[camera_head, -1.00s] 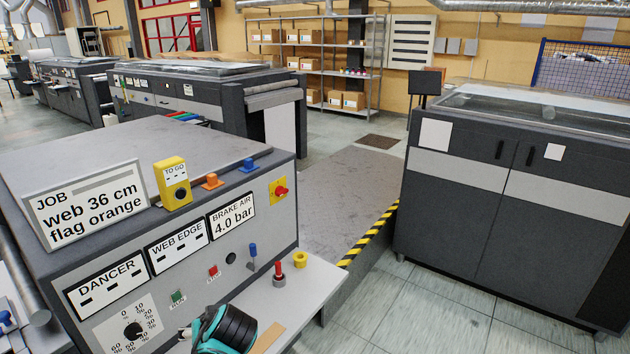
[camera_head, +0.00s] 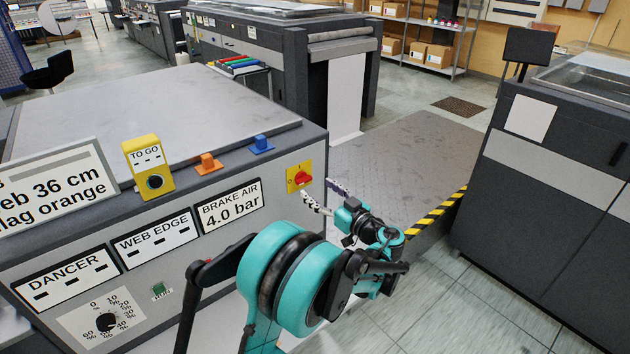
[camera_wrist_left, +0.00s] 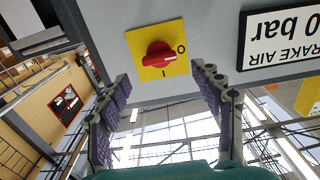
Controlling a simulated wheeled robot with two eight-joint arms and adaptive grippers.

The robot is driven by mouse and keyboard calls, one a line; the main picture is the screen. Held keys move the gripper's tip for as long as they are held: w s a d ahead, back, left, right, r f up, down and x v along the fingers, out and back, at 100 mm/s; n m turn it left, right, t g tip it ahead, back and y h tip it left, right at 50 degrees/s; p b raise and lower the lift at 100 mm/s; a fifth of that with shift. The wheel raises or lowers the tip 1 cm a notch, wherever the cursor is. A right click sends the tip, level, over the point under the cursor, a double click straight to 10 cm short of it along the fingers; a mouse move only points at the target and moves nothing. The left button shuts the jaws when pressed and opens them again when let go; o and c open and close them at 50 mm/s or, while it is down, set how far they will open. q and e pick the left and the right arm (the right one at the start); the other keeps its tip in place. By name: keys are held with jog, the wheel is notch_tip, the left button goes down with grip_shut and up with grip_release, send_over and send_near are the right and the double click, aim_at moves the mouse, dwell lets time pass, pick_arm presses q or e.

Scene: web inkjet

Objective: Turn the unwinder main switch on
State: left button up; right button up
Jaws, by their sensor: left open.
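The unwinder main switch (camera_head: 300,178) is a red rotary knob on a yellow plate, at the right end of the unwinder's front panel. In the left wrist view the knob (camera_wrist_left: 158,55) appears upside down; its grip lies roughly sideways with one end towards the O mark, and the I mark is on another side. My left gripper (camera_head: 318,192) is open and empty, just in front of the switch. In the left wrist view its fingers (camera_wrist_left: 161,80) are spread to either side of the knob, apart from it. My right gripper is out of view.
The BRAKE AIR sign (camera_head: 230,205) is left of the switch. A yellow TO GO counter (camera_head: 150,168), an orange clip (camera_head: 208,163) and a blue clip (camera_head: 262,145) sit along the top edge. A dark cabinet (camera_head: 560,170) stands right, beyond a striped platform edge (camera_head: 437,212).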

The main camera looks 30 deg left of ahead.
aim_at(306, 181)
pick_arm(q)
jog(key=b+x, duration=0.1)
jog(key=x, duration=0.3)
jog(key=shift+w+a+f, duration=0.15)
jog(key=shift+w+a, duration=0.2)
jog(key=shift+a, duration=0.35)
jog(key=c, duration=1.2)
